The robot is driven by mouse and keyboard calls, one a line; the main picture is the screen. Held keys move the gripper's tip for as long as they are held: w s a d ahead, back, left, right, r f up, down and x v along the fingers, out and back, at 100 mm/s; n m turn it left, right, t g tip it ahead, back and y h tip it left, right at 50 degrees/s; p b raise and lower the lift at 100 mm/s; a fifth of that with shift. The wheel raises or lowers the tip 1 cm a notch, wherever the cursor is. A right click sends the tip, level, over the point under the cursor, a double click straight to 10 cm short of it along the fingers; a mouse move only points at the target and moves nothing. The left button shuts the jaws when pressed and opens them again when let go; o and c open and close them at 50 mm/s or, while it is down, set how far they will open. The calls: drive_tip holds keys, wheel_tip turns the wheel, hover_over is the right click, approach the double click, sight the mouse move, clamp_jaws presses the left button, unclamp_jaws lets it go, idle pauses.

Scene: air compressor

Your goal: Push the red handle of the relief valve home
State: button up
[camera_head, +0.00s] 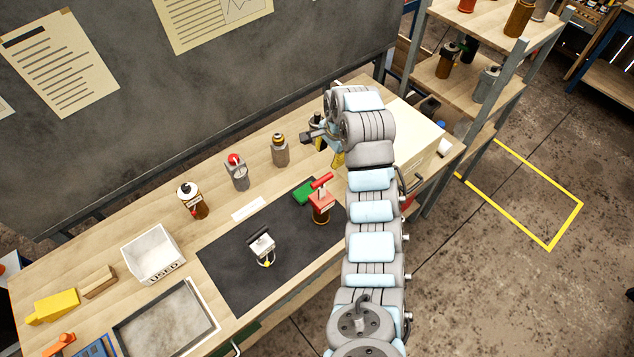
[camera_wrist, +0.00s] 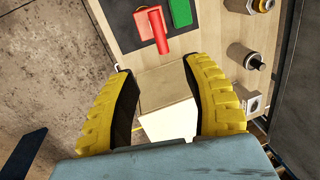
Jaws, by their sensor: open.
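The red handle (camera_head: 322,179) sticks out at the top of a red-topped relief valve (camera_head: 321,204), which stands on the right part of the black mat. In the wrist view the handle (camera_wrist: 160,28) shows beyond my fingertips, near the top edge, over a red base. My gripper (camera_head: 330,153) is behind the valve and to its right in the head view, apart from it. In the wrist view my gripper (camera_wrist: 160,66) has its yellow fingers spread wide with nothing held between them. My arm hides part of the bench to the right of the valve.
A green block (camera_head: 303,190) lies close beside the valve. A small white-topped device (camera_head: 262,248) sits on the black mat (camera_head: 225,275).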

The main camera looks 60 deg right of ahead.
sight(322, 180)
drive_tip(key=shift+x, duration=8.65)
drive_tip(key=shift+s+a, duration=0.1)
drive_tip(key=shift+s, duration=0.1)
clamp_jaws()
